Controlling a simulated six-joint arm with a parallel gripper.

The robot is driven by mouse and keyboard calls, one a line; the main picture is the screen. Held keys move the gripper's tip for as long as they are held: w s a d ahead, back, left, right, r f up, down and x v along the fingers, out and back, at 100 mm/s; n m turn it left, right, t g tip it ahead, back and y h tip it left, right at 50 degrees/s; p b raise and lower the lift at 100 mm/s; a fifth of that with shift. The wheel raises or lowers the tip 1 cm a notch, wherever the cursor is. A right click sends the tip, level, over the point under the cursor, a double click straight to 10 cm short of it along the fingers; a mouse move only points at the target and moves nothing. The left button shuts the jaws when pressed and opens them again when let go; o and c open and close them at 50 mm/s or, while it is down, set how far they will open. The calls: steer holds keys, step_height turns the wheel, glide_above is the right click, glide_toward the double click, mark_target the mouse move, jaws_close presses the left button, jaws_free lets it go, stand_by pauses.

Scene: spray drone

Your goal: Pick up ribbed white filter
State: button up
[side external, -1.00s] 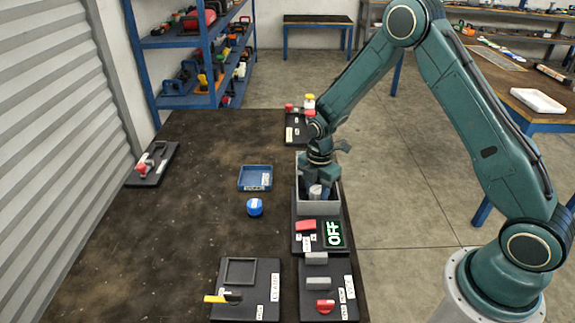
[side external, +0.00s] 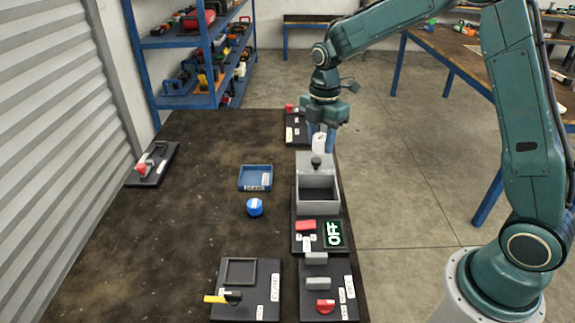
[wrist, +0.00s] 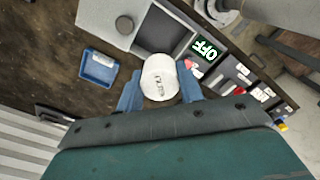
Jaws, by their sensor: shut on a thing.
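The white filter (side external: 319,141) hangs between the fingers of my gripper (side external: 318,133), raised above the far part of the grey box. In the wrist view the filter (wrist: 159,78) shows its round white end with dark lettering, and the blue fingers of my gripper (wrist: 160,90) are shut on its two sides. Its ribs are too small to make out. The grey box (side external: 335,205) below has an open, empty-looking compartment at its near side. A grey lid with a dark round knob (side external: 316,162) covers or stands at its far side.
A panel with a green OFF display (side external: 333,234) and red button (side external: 306,225) lies in front. Clamp (side external: 240,271) and red-knob (side external: 325,305) fixtures stand nearer. The table's left middle is clear.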

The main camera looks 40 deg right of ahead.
steer(key=shift+r, duration=1.4)
steer(key=shift+w, duration=0.1)
steer(key=w+a+n, duration=0.2)
steer(key=w+n, duration=0.2)
steer(key=w, duration=0.7)
steer(key=n, duration=0.5)
glide_above(256, 180)
steer(key=shift+f, duration=0.5)
step_height(256, 180, down, 20)
